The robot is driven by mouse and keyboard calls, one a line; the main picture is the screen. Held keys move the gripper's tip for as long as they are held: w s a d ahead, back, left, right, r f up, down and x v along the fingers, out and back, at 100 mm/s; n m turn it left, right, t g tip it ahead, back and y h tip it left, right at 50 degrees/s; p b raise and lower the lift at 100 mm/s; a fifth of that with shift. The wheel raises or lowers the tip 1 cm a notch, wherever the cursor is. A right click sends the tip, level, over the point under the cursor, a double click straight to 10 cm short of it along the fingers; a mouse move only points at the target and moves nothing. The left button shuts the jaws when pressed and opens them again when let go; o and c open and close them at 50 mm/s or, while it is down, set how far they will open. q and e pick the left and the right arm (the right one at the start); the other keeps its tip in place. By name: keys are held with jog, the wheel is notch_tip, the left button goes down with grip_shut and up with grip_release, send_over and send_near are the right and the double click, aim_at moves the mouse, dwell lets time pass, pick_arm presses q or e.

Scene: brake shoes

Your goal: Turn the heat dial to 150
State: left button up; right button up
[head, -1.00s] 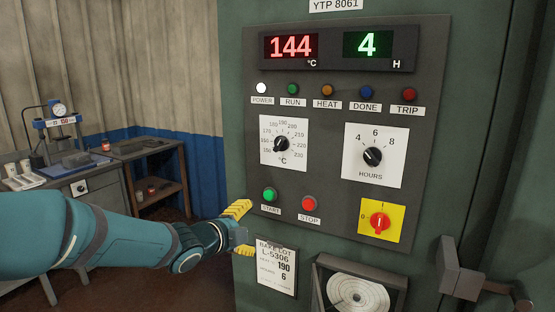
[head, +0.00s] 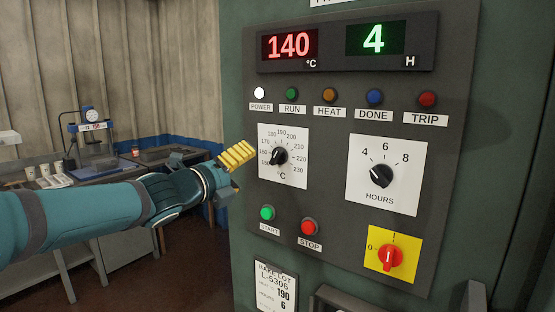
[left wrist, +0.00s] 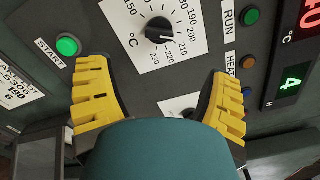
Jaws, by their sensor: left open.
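The heat dial (head: 280,157) is a black knob on a white °C scale plate, left on the grey panel. Its pointer aims to the lower left, at the low end of the scale. The red display (head: 290,46) reads 140 °C. My left gripper (head: 238,156) is just left of the dial plate in the head view, with one yellow finger plain to see. In the left wrist view my left gripper (left wrist: 158,80) is open and empty, and the dial (left wrist: 159,30) lies ahead between its spread fingers, apart from them. My right gripper is not in view.
The hours dial (head: 381,176) is right of the heat dial, under a green display (head: 375,40) reading 4. The START (head: 267,213) and STOP (head: 310,227) buttons and a red switch (head: 390,256) are below. A lamp row runs above. A workbench (head: 85,190) stands at left.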

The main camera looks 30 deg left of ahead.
aim_at(273, 158)
pick_arm(q)
jog(key=w, duration=0.8)
jog(key=w+d+b, duration=0.1)
jog(key=w, duration=0.3)
jog(key=shift+s, duration=0.1)
jog(key=c, duration=1.2)
